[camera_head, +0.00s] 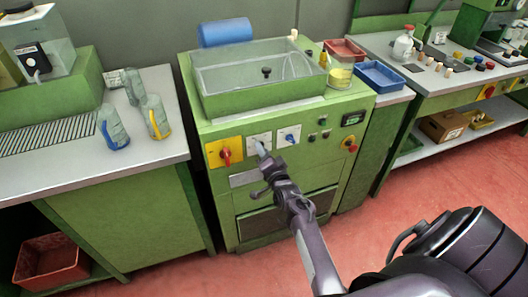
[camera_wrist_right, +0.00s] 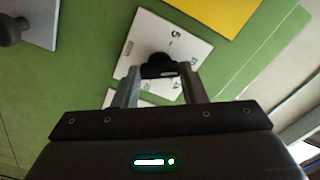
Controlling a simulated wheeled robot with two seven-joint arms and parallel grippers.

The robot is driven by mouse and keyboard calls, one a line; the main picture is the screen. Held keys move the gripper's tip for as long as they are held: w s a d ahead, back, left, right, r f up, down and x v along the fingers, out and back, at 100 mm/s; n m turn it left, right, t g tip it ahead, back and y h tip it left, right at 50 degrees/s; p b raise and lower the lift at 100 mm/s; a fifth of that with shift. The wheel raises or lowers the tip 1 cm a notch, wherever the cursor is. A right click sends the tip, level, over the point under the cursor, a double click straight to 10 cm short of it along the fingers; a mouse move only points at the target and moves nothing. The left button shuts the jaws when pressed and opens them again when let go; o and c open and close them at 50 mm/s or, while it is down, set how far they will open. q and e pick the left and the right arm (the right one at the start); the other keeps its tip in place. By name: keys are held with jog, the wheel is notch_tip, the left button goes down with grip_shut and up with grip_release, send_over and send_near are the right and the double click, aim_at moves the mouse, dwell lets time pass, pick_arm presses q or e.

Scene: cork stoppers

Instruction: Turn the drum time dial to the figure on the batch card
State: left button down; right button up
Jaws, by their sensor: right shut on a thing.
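On the green machine's front, a white dial plate (camera_head: 258,138) sits between a yellow plate with a red switch (camera_head: 225,154) and a white plate with a blue knob (camera_head: 290,137). My right gripper (camera_head: 262,152) reaches up to the middle plate and partly covers it. In the right wrist view, my right gripper (camera_wrist_right: 160,80) is shut on a black dial knob (camera_wrist_right: 158,62) on a white plate (camera_wrist_right: 185,38), which shows a figure 5 and tick marks. The knob's pointer and most figures are hidden or too small. I cannot make out a batch card. My left gripper is not in view.
A clear-lidded green tank (camera_head: 260,78) tops the machine, with a blue roll (camera_head: 226,32) behind. A red knob (camera_head: 350,142) and small display (camera_head: 353,119) are at right. Bottles (camera_head: 156,117) stand on the left bench. The red floor in front is clear beside my arm.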

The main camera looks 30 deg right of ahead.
dwell(0.3)
jog(key=o, duration=1)
jog(key=v, duration=0.8)
jog(key=shift+w+d, duration=0.1)
